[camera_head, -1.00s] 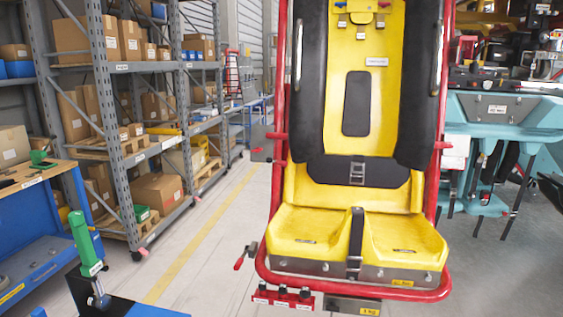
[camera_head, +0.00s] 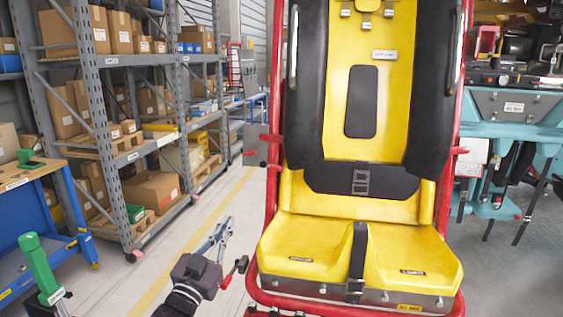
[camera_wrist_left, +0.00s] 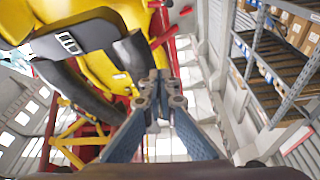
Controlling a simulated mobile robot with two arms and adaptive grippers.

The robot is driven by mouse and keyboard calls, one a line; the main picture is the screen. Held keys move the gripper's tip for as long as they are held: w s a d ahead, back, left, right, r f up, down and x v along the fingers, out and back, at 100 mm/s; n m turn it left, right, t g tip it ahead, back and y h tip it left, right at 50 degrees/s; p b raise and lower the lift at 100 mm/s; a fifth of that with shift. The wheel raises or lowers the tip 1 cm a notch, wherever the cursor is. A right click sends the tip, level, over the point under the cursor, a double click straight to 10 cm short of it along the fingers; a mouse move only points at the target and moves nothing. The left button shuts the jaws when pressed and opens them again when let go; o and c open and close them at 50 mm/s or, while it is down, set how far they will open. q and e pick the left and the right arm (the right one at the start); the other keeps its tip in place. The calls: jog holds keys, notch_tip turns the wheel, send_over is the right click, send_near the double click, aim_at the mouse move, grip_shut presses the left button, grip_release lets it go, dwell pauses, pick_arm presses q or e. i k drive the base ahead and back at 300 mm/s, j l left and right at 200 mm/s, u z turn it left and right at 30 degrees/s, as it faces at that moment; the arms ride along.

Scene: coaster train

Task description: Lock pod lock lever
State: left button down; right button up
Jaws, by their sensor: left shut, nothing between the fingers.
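The pod is a yellow seat (camera_head: 318,246) with black padding inside a red tube frame (camera_head: 271,205). A small lever with a red handle (camera_head: 228,281) sits at the lower left of the frame, tilted. My left gripper (camera_head: 226,224) is just left of the seat, with its fingers above and slightly left of the lever. It is shut and empty. In the left wrist view, the gripper fingers (camera_wrist_left: 158,82) meet in front of the seat (camera_wrist_left: 92,68). I cannot make out the lever clearly there. My right gripper is not in view.
Grey shelving (camera_head: 103,125) with boxes stands at the left. A blue workbench (camera_head: 60,172) and a green handle (camera_head: 38,262) are at the lower left. Teal machinery (camera_head: 510,130) stands behind at the right. The floor between shelving and seat is clear.

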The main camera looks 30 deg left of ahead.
aim_at(263, 164)
jog(key=i+j, duration=0.1)
jog(key=i, duration=0.45)
jog(key=i+j, duration=0.15)
jog(key=i, duration=0.35)
